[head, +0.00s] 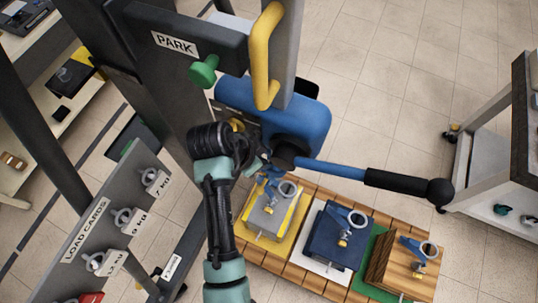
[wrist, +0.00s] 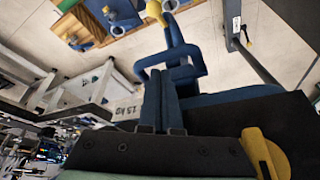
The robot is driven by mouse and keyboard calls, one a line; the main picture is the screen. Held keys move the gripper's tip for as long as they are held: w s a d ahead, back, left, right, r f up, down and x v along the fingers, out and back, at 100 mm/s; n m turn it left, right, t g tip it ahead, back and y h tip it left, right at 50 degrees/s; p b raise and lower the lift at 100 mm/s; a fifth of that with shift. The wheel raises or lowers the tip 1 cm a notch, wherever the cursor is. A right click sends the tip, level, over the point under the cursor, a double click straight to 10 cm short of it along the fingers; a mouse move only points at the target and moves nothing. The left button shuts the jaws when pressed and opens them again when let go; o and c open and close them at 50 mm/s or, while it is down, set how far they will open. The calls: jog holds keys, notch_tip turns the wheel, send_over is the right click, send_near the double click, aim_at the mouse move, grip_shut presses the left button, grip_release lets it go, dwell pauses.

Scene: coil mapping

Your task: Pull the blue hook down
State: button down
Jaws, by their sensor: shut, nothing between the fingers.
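The blue hook (wrist: 183,58) shows in the wrist view as a blue bent piece with a yellow end at the top of the picture. My gripper (wrist: 160,78) is shut and empty, its dark fingertips overlapping the blue loop in the picture. I cannot tell whether they touch it. In the head view my gripper (head: 259,162) is beside and below the blue hoist body (head: 290,121), mostly hidden by my own wrist. The hook is not clearly visible there. A blue lever with a black grip (head: 395,180) sticks out right from the hoist.
Below stand several ringed load blocks: grey-yellow (head: 264,215), blue (head: 333,235) and wooden (head: 411,262). A yellow handle (head: 264,62) and a green knob (head: 203,71) sit on the post by the PARK sign (head: 174,43). A load-card panel (head: 110,230) is at left.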

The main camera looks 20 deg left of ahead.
aim_at(263, 182)
dwell(0.5)
jog(key=shift+f+b, duration=5)
jog(key=shift+f, duration=2)
jog(key=shift+s+r+p, duration=0.3)
jog(key=shift+r+p, duration=0.25)
jog(key=shift+p, duration=0.1)
jog(key=s+r+p, duration=0.2)
jog(key=p, duration=0.1)
jog(key=shift+s+r, duration=0.2)
jog(key=shift+s, duration=0.1)
jog(key=shift+s+r+p, duration=0.3)
jog(key=shift+s+p, duration=0.2)
jog(key=shift+p, duration=0.1)
jog(key=shift+s+r+p, duration=0.25)
jog(key=shift+s+p, duration=0.2)
jog(key=shift+p, duration=0.15)
jog(key=shift+f, duration=0.1)
